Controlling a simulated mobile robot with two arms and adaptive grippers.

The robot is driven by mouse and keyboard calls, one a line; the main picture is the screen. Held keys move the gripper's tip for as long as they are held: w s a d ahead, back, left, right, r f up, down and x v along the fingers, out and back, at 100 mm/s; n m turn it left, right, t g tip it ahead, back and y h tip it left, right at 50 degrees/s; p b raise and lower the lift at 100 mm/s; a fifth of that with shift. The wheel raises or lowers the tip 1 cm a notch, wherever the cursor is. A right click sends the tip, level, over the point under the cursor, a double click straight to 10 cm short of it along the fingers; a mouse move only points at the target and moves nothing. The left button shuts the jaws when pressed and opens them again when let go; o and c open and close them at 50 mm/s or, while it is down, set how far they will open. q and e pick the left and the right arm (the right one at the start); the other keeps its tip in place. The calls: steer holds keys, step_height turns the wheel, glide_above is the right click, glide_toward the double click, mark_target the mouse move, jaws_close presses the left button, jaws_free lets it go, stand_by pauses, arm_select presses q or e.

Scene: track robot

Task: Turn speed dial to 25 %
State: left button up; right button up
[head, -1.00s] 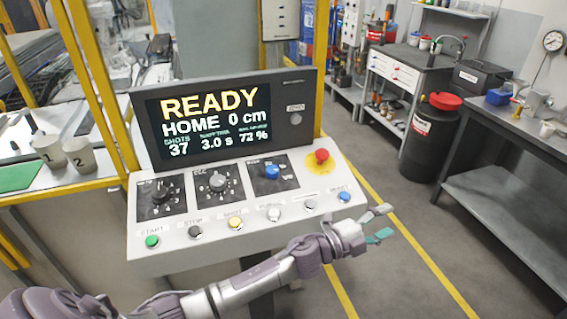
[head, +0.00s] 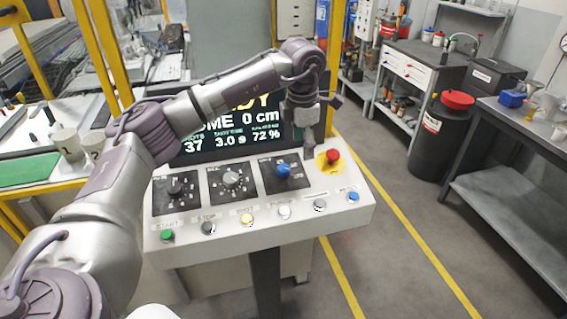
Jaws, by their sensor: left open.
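The control panel has three dials on black plates: a black one at left (head: 176,187), a grey one in the middle (head: 231,180) and a blue one at right (head: 283,170). Their labels are too blurred to read surely, so I cannot tell which is the speed dial. The screen (head: 222,149) shows 37, 3.0 s and 72 %. My left gripper (head: 309,150) points down just right of the blue dial, left of the red button. It is open, and nothing shows between its fingers, which are small and partly hidden. My right gripper is out of view.
A red mushroom button (head: 333,156) on a yellow plate is close to the gripper. Several push buttons line the panel's front, from green (head: 167,236) to blue (head: 352,197). A yellow frame post (head: 102,55) stands at left.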

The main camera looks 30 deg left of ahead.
mark_target(283, 168)
arm_select(q)
steer(key=a+r+y, duration=0.2)
steer(key=a+r, duration=0.1)
steer(key=a, duration=0.1)
steer(key=p+x, duration=0.1)
steer(key=x, duration=0.3)
steer(key=p+x, duration=0.1)
steer(key=x, duration=0.3)
steer(key=s+p+x, duration=0.1)
steer(key=p+x, duration=0.1)
steer(key=x, duration=0.2)
steer(key=shift+s+d+f, duration=0.1)
steer(key=shift+d+f, duration=0.1)
steer(key=shift+f, duration=0.3)
steer(key=shift+a+f, duration=0.1)
steer(key=shift+f, duration=0.55)
steer(key=c, duration=1.2)
steer(key=shift+o, duration=0.2)
steer(key=shift+n, duration=0.3)
